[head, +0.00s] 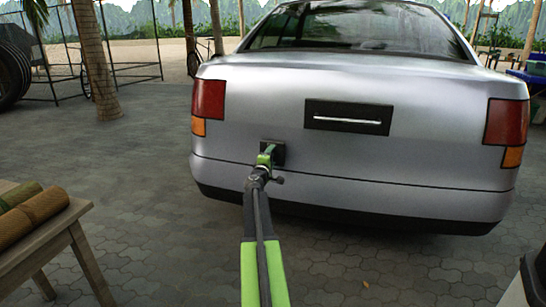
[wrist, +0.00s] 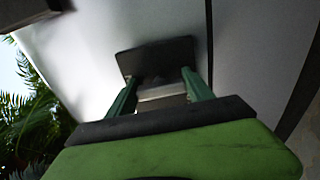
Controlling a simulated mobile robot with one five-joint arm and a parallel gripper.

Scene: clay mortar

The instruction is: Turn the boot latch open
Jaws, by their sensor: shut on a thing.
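A silver car's boot (head: 400,150) faces me in the head view, with the lid shut. The boot latch is a small part on a dark square plate (head: 279,153) low on the left of the boot. My gripper (head: 269,152) reaches to this plate and is shut on the latch. In the wrist view the two green fingers (wrist: 163,91) stand on either side of a grey latch piece (wrist: 161,92) in front of the dark plate (wrist: 150,58). The fingers hide part of the latch, so I cannot tell its turn angle.
A dark panel with a pale bar handle (head: 347,120) is at the boot's upper middle. A wooden table (head: 60,232) with rolled cloths (head: 36,216) stands at the left front. The paved ground (head: 150,200) between table and car is clear.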

